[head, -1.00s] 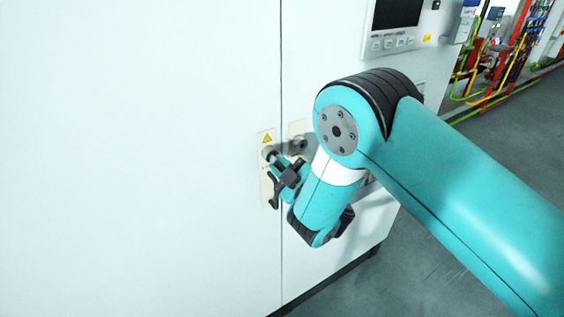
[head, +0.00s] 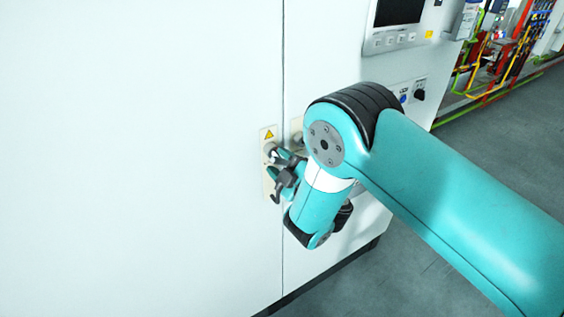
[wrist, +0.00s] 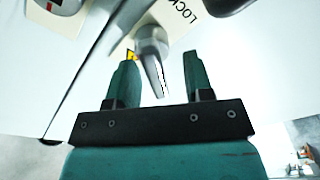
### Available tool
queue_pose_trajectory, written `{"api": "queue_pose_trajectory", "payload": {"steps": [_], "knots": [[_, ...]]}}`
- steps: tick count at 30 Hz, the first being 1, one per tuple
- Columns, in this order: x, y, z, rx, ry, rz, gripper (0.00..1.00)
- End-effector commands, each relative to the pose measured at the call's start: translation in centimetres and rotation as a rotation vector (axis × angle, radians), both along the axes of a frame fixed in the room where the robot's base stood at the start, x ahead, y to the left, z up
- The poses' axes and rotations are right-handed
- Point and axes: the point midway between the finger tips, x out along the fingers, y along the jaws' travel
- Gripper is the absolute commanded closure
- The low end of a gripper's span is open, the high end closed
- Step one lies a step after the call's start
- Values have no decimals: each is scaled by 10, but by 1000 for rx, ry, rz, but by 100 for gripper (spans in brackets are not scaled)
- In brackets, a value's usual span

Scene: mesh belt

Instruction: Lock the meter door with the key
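The white meter door (head: 150,200) fills the left of the head view. A pale lock plate (head: 267,183) with a yellow warning triangle stands at its right edge. A grey tapered key (wrist: 152,52) sticks out from the plate, whose "LOCK" lettering (wrist: 197,12) shows in the wrist view. My gripper (head: 278,165) is close in front of the plate. In the wrist view its two teal fingers (wrist: 159,75) are apart, one on each side of the key. Gaps show between key and fingers. In the head view my gripper partly hides the key.
A vertical door seam (head: 283,60) runs just right of the lock plate. A control panel (head: 395,40) with a screen is at the upper right, with a black knob (head: 419,95) below it. Grey floor (head: 480,150) is open at the right.

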Motion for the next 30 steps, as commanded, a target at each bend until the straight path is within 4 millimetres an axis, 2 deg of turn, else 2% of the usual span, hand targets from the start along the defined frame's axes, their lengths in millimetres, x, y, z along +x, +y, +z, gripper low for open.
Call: {"api": "queue_pose_trajectory", "payload": {"steps": [14, 23, 30], "knots": [[-2, -5, -5, 1, -1, -7, 53], [-17, -17, -9, 2, -2, -7, 53], [-37, -34, -10, 3, -1, -7, 53]]}}
